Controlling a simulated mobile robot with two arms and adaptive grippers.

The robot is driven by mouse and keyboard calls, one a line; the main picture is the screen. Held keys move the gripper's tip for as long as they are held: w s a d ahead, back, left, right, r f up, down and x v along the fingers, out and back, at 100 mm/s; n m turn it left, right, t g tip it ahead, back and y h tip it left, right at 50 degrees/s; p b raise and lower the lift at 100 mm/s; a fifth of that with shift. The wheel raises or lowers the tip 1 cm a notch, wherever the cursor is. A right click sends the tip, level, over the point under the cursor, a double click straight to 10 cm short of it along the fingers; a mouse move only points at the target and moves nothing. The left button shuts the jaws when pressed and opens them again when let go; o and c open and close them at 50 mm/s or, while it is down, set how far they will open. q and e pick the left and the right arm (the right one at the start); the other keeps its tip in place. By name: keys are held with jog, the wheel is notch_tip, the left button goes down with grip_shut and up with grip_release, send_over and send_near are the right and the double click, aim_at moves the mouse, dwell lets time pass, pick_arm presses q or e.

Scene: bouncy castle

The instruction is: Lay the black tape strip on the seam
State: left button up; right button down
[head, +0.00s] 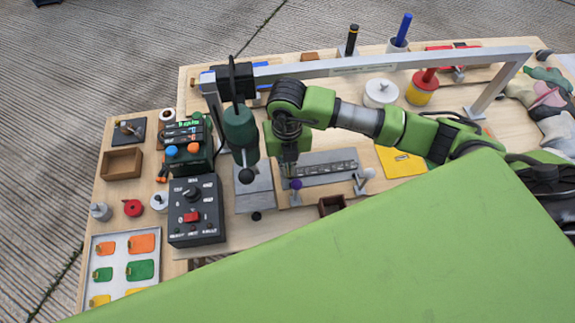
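My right arm comes in from the right, and its gripper (289,168) points down at the left end of a grey plate (335,156). The fingers are small and partly hidden, so I cannot tell whether they are open or hold anything. A narrow dark strip with light marks (325,170) runs lengthwise along the plate; I cannot tell whether it is the tape or the seam. Small posts, one purple-topped (296,185) and one white-grey (364,178), stand by the plate's front edge. My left gripper is not in view.
A dark green hanging tool (240,128) on a grey overhead frame (400,62) stands left of the gripper. A black control box (194,211) with a red switch is at the left. A yellow sheet (401,162) and a small brown box (331,205) lie near the plate.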

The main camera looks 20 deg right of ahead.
jog(key=c, duration=2.2)
grip_release()
jog(key=o, duration=0.6)
jog(key=shift+o, duration=0.2)
jog(key=shift+r, duration=0.15)
jog(key=shift+r+p, duration=2.9)
jog(key=shift+r, duration=1)
